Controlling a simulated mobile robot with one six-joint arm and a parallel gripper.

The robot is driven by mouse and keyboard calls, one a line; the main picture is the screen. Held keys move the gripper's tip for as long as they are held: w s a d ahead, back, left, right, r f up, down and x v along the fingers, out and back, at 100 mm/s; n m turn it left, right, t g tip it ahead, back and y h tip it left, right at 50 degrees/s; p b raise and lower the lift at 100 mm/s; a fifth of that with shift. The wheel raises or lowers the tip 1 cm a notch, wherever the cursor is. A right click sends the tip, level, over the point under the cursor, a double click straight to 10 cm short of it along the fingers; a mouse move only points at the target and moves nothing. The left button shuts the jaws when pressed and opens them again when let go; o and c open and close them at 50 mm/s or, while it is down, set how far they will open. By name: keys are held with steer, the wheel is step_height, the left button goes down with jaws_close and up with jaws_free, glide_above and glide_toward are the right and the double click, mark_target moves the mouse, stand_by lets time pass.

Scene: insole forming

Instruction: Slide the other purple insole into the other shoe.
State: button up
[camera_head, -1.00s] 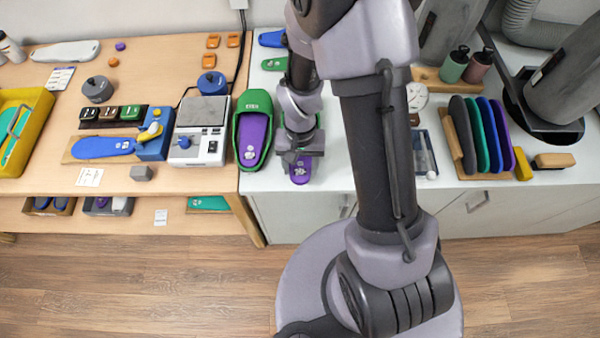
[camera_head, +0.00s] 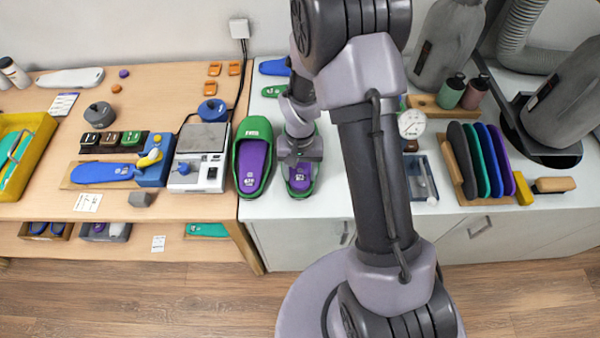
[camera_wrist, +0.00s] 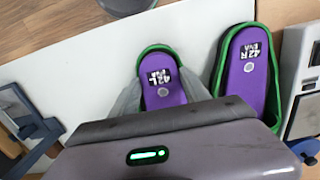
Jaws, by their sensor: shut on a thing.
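A green shoe (camera_head: 240,160) stands at the left end of the white counter with a purple insole (camera_head: 254,165) inside; in the wrist view that insole (camera_wrist: 247,80) is marked 42R. The other green shoe (camera_head: 312,185) is right beside it, partly hidden by my arm. My gripper (camera_head: 299,160) is over this shoe, shut on the other purple insole (camera_head: 300,178), marked 42L in the wrist view (camera_wrist: 160,90). The green rim (camera_wrist: 150,50) curves around this insole's marked end. The grey fingers (camera_wrist: 160,98) are on its two sides. The far end is hidden behind my gripper.
A scale (camera_head: 200,155) stands left of the shoes on the wooden table. Right of my arm are a blue tray (camera_head: 421,180) and a rack (camera_head: 463,175) of coloured insoles. Bottles (camera_head: 451,92) and a dark machine stand behind. Open counter lies between the shoes and the tray.

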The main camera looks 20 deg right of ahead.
steer(key=o, duration=1.5)
steer(key=shift+c, duration=0.2)
step_height(320, 180, up, 17)
steer(key=w+p, duration=0.1)
steer(key=p, duration=0.3)
steer(key=shift+d+r, duration=0.15)
steer(key=shift+r, duration=0.05)
steer(key=s+a+r+t+y+b, duration=0.1)
steer(key=s+a+r+t+b, duration=0.1)
steer(key=s+b, duration=0.5)
steer(key=s+a+r+t+b, duration=0.2)
steer(key=s+b, duration=0.4)
steer(key=s, duration=0.5)
steer(key=shift+a+t+y+b, duration=0.4)
steer(key=shift+a+t, duration=0.45)
steer(key=shift+t, duration=0.35)
